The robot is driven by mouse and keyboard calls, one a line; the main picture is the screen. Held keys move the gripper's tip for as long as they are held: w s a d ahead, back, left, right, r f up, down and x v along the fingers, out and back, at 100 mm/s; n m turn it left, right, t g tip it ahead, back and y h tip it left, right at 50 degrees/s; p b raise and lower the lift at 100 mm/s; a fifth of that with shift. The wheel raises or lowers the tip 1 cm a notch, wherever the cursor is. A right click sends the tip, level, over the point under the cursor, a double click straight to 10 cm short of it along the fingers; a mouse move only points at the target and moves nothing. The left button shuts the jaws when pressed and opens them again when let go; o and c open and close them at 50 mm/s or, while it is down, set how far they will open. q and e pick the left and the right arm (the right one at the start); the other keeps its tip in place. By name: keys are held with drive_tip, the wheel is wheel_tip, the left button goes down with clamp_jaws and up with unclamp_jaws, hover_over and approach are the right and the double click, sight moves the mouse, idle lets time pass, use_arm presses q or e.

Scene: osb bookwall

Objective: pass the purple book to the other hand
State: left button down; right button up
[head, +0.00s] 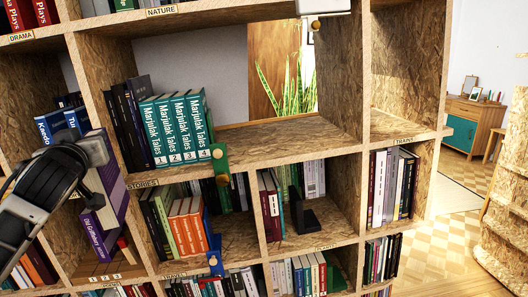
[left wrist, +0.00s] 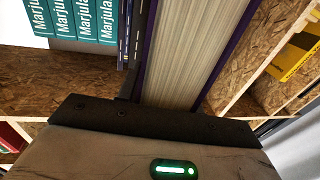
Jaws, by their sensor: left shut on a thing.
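The purple book (head: 105,228) is held upright and slightly tilted in front of the left part of the shelf wall in the head view. Its spine lettering faces me, partly covered by my gripper. My left gripper (head: 95,188) comes in from the left and is shut on the book. In the left wrist view, the book (left wrist: 190,50) shows its pale page block between purple cover edges, rising beyond the dark gripper front.
The OSB shelf wall (head: 290,145) fills most of the view. Teal Marjulak Tales books (head: 180,128) stand right of the held book. A green clip (head: 220,165) and a blue clip (head: 215,263) stick out from shelf edges. Open floor (head: 430,255) lies at right.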

use_arm(q)
drive_tip(key=s+d+f+m+t+h, duration=0.1)
drive_tip(key=s+d+f+m+h, duration=0.15)
drive_tip(key=d+f+h, duration=0.35)
drive_tip(key=s+d+f+m+t+h, duration=0.1)
drive_tip(key=s+d+f+m, duration=0.2)
drive_tip(key=f, duration=0.5)
drive_tip(key=s+d+f, duration=0.9)
drive_tip(key=s+d, duration=0.3)
drive_tip(key=d, duration=0.1)
drive_tip(key=shift+n, duration=0.35)
drive_tip(key=shift+h, duration=0.4)
